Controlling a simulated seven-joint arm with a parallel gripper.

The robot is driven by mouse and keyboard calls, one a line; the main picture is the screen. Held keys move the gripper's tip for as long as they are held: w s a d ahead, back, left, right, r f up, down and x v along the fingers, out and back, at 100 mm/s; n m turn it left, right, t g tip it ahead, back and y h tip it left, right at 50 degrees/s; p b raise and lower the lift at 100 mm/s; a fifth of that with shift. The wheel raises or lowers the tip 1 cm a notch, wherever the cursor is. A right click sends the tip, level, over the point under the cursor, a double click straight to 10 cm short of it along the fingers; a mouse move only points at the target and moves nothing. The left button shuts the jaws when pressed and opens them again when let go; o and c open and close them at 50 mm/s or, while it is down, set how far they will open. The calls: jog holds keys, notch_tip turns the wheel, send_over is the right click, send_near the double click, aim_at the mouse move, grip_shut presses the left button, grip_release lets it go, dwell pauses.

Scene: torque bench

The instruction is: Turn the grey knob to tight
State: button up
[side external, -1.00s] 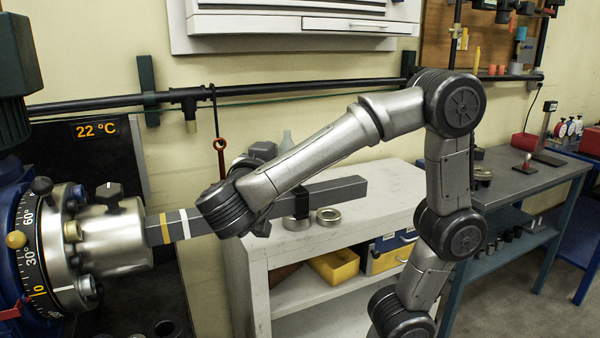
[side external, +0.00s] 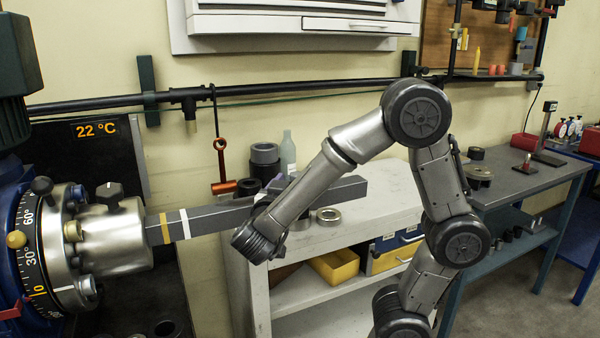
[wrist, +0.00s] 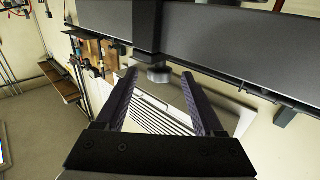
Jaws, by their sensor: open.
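A small grey knob (wrist: 158,74) hangs under a dark block on the dark grey bar (wrist: 230,45) in the wrist view. My gripper (wrist: 158,80) is open, with its two fingers on either side of the knob's image; I cannot tell whether they touch it. In the side external view my gripper (side external: 274,190) is mostly hidden by my wrist at the bar (side external: 215,216), and this knob is hidden too.
The blue machine has an angle dial (side external: 35,255). A white cabinet (side external: 385,215) stands behind the bar, with metal rings (side external: 328,216) and dark cylinders (side external: 264,155) on top. An orange-red tool (side external: 222,165) hangs from the rail.

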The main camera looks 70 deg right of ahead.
jog(key=d, duration=0.6)
jog(key=shift+w, duration=0.3)
jog(key=shift+c, duration=0.3)
grip_shut()
